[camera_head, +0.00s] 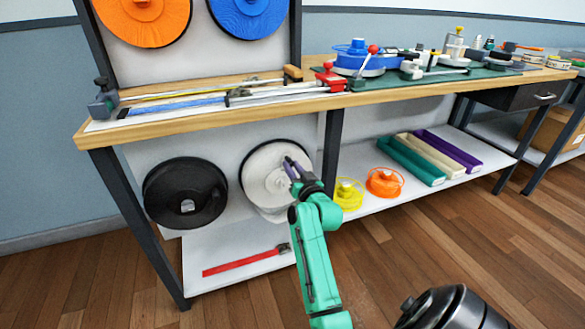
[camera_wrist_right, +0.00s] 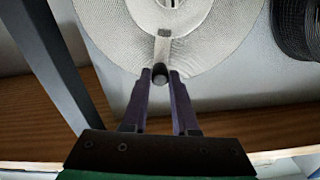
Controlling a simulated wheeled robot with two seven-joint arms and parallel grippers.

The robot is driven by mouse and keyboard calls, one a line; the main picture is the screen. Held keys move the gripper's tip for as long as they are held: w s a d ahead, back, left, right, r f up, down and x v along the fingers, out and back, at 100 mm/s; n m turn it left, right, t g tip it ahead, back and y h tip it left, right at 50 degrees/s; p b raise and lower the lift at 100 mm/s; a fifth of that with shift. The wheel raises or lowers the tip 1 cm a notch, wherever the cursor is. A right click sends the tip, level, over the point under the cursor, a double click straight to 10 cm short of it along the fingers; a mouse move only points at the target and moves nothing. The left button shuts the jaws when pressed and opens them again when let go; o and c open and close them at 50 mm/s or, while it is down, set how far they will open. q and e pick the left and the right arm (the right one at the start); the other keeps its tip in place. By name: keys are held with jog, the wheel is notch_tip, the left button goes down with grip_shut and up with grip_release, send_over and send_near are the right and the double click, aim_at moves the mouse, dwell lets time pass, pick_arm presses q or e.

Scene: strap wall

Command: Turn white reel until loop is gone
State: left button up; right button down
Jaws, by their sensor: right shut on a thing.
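The white reel (camera_head: 262,178) hangs on the panel under the bench, left of a dark bench leg. It also fills the top of the right wrist view (camera_wrist_right: 215,45). A pale strap loop (camera_head: 272,214) seems to sag below its lower edge, small and partly behind my arm. A short crank arm (camera_wrist_right: 162,48) on the reel ends in a dark round knob (camera_wrist_right: 160,73). My right gripper (camera_head: 290,164) reaches the reel's right side; in the wrist view its purple fingers (camera_wrist_right: 160,78) are shut on the knob. My left gripper is in neither view.
A black reel (camera_head: 170,202) hangs left of the white one. Yellow (camera_head: 348,195) and orange (camera_head: 384,182) spools stand on the lower shelf to the right. A red strip (camera_head: 240,264) lies below. The bench edge (camera_head: 220,111) runs above; a dark leg (camera_head: 333,145) stands close right.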

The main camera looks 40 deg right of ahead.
aim_at(304, 167)
jog(key=shift+f, duration=0.1)
